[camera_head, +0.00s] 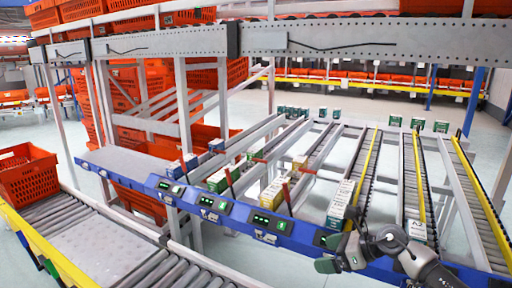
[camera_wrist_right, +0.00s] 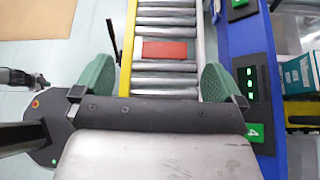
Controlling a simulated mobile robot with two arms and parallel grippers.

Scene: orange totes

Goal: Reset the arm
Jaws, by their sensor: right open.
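My right gripper (camera_head: 338,256) is at the lower right of the head view, in front of the blue rail (camera_head: 285,230). Its arm comes in from the bottom right. In the wrist view its two green fingers (camera_wrist_right: 157,80) are spread wide apart with nothing between them. A roller lane (camera_wrist_right: 165,78) with a red piece (camera_wrist_right: 165,50) lies below the gap. My left gripper cannot be made out in the head view.
Sloped rack lanes (camera_head: 412,170) hold several small boxes, including a white box (camera_head: 340,203) close to my right gripper. Steel posts (camera_head: 184,110) stand behind the rail.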

